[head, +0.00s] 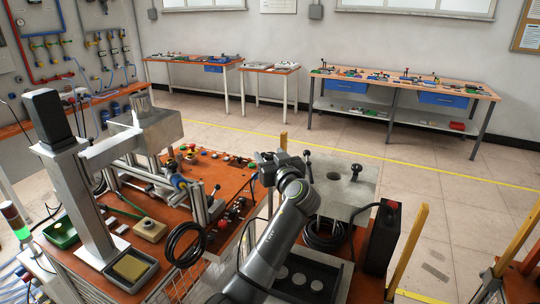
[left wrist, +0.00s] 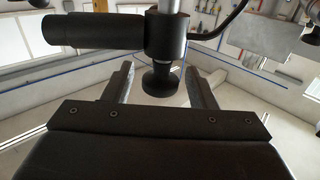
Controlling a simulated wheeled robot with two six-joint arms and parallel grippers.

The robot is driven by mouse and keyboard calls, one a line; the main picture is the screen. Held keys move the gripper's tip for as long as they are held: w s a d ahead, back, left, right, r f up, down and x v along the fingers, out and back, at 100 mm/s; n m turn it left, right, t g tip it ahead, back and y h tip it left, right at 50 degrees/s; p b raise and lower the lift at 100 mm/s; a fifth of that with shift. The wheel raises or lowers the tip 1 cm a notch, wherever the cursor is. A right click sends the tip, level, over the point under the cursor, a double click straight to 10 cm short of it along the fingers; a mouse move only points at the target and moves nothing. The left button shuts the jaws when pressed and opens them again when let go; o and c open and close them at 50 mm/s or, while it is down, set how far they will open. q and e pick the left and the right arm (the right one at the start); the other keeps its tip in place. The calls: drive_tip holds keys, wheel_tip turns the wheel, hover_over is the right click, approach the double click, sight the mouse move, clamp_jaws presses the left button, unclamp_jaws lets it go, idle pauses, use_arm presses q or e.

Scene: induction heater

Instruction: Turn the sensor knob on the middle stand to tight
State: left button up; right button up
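In the left wrist view, a dark round sensor knob (left wrist: 158,82) sits under a black clamp (left wrist: 165,38) on a metal rod, with a black cylindrical sensor (left wrist: 92,33) pointing left. My left gripper (left wrist: 162,88) is open, one finger on each side of the knob, with a visible gap to each. My right gripper is not seen.
An orange bench (head: 215,178) with buttons and a metal frame is on the left. Yellow posts (head: 413,245) stand at the right. Open floor lies beyond.

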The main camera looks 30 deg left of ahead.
use_arm(q)
drive_tip(key=c, duration=0.9)
drive_tip(key=shift+c, duration=0.2)
